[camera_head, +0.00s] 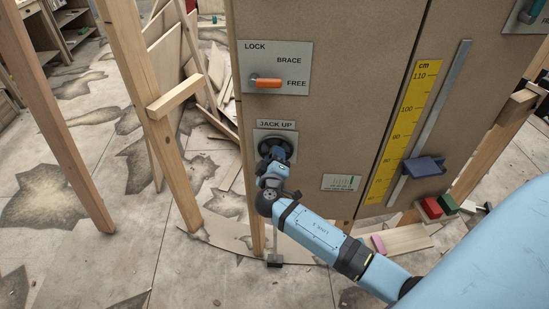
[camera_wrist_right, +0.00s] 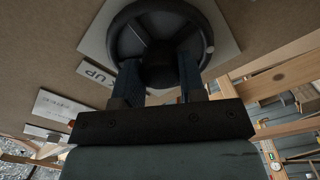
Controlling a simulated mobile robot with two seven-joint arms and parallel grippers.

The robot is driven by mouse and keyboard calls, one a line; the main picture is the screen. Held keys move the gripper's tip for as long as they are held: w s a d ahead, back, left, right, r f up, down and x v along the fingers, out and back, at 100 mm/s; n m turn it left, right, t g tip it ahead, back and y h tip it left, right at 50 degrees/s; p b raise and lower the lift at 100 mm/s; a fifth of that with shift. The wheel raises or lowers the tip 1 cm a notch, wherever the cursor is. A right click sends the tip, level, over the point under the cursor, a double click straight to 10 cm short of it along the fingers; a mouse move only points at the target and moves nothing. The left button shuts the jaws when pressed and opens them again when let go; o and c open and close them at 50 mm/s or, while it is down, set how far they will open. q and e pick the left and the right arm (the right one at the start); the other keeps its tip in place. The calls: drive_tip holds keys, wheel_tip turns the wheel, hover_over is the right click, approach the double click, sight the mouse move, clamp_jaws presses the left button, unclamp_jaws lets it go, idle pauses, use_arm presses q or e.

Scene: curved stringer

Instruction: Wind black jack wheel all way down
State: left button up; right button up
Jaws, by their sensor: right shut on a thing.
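The black jack wheel (camera_head: 275,143) sits on a plate under the "JACK UP" label on the brown panel. It fills the top of the right wrist view (camera_wrist_right: 160,35), with its rim, spokes and hub showing. My right gripper (camera_head: 274,158) is at the wheel, its two fingers on either side of the hub in the right wrist view (camera_wrist_right: 160,75). It is shut on the wheel's hub. The exact contact is dark and partly hidden. My left gripper is not in view.
An orange lever (camera_head: 268,83) above the wheel points to FREE. A yellow cm scale (camera_head: 403,130) with a blue slider (camera_head: 424,167) is at right. Red (camera_head: 431,208) and green (camera_head: 447,204) blocks lie below it. Wooden posts (camera_head: 150,100) stand at left.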

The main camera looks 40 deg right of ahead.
drive_tip(key=o, duration=0.9)
drive_tip(key=shift+a, duration=0.1)
drive_tip(key=b+v, duration=0.1)
drive_tip(key=v, duration=1.2)
drive_tip(key=shift+s+a, duration=0.2)
drive_tip(key=shift+s, duration=0.1)
